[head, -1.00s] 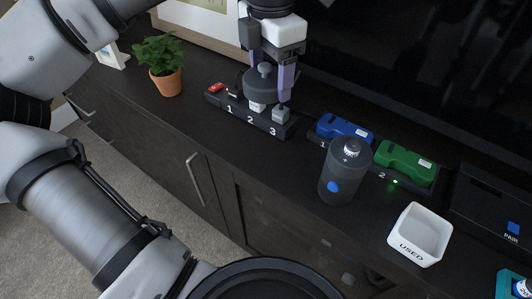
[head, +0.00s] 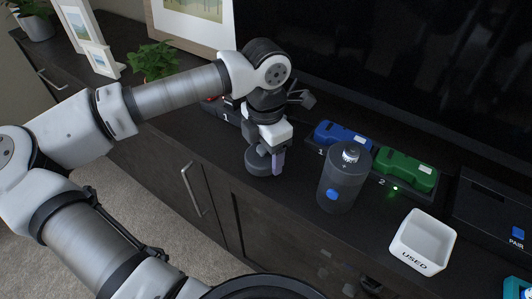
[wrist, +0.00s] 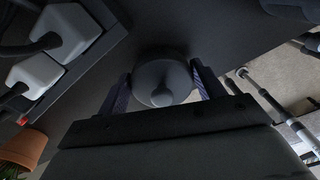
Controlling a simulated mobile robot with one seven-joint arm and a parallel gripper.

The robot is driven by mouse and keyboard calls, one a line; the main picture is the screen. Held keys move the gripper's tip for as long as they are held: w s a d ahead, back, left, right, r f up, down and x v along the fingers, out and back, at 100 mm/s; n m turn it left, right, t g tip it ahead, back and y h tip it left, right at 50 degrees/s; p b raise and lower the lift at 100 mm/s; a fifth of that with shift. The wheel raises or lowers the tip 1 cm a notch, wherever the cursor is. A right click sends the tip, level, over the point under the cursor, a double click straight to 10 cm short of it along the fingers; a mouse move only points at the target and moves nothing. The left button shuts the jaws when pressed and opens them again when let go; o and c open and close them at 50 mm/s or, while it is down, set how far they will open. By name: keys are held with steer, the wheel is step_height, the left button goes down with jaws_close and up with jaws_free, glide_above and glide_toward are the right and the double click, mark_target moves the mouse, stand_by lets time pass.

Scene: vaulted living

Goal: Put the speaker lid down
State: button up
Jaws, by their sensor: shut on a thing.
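The speaker lid (head: 259,166) is a dark grey disc with a small knob. My gripper (head: 266,157) is shut on it, pointing down, low over the black cabinet top, left of the speaker. In the wrist view the lid (wrist: 160,75) and its knob sit between the two fingers (wrist: 163,92). I cannot tell whether the lid touches the surface. The speaker (head: 341,185) is a dark grey cylinder with a blue button, standing upright without its lid. A light-coloured top shows inside its opening.
Blue (head: 343,136) and green (head: 405,168) blocks sit in numbered bays behind the speaker. A white USED bin (head: 423,242) stands at right. A power strip (wrist: 85,55) with white plugs is left in the wrist view. A potted plant (head: 155,60) stands behind my arm. The cabinet front is near the lid.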

steer(key=shift+f, duration=0.5)
steer(key=shift+f, duration=0.2)
steer(key=o, duration=1)
steer(key=shift+c, duration=0.2)
steer(key=shift+r, duration=0.1)
step_height(320, 180, up, 12)
steer(key=shift+r+p, duration=0.15)
steer(key=shift+p, duration=0.35)
